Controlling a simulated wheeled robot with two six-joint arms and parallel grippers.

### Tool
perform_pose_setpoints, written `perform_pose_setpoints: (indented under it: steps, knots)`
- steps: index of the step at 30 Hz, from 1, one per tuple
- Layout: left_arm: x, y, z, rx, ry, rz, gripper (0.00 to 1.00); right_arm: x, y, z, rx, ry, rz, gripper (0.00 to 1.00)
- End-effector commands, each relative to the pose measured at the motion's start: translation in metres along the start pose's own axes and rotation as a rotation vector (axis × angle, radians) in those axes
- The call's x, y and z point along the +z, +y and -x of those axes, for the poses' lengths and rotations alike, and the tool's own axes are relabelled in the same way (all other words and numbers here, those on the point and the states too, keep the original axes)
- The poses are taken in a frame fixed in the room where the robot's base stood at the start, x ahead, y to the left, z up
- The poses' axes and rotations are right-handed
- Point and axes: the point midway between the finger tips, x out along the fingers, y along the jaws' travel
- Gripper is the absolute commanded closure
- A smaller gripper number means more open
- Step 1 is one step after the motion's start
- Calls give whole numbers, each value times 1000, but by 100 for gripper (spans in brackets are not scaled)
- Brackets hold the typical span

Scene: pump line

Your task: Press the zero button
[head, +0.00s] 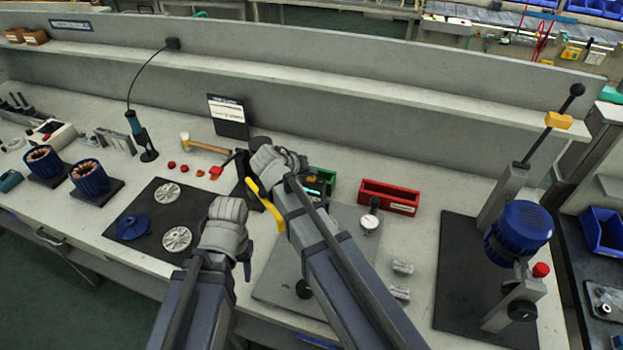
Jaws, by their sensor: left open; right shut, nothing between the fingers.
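My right gripper (262,150) is shut and empty. It reaches over the middle of the bench, and its wrist and forearm hide much of what lies below. Just right of the wrist, a dark device with a lit teal display (314,191) shows in part. No zero button can be made out; it is hidden or too small to tell. My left gripper (238,240) is open, low over the bench at the right edge of the black mat. Its fingers are mostly hidden by its own wrist, and it appears to hold nothing.
A grey plate (270,285) lies under my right forearm. A round dial gauge (369,223), a red bin (389,196) and a blue motor on a stand (520,230) are to the right. A black mat (150,200) with metal discs and a mallet (208,146) are left.

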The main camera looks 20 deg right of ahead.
Motion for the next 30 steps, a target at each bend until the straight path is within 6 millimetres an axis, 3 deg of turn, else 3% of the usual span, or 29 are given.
perform_pose_setpoints:
  steps: [30]
  knots:
    - [0,1,-8,0,0,0,50,4,-4,-5,0,0,0,100]
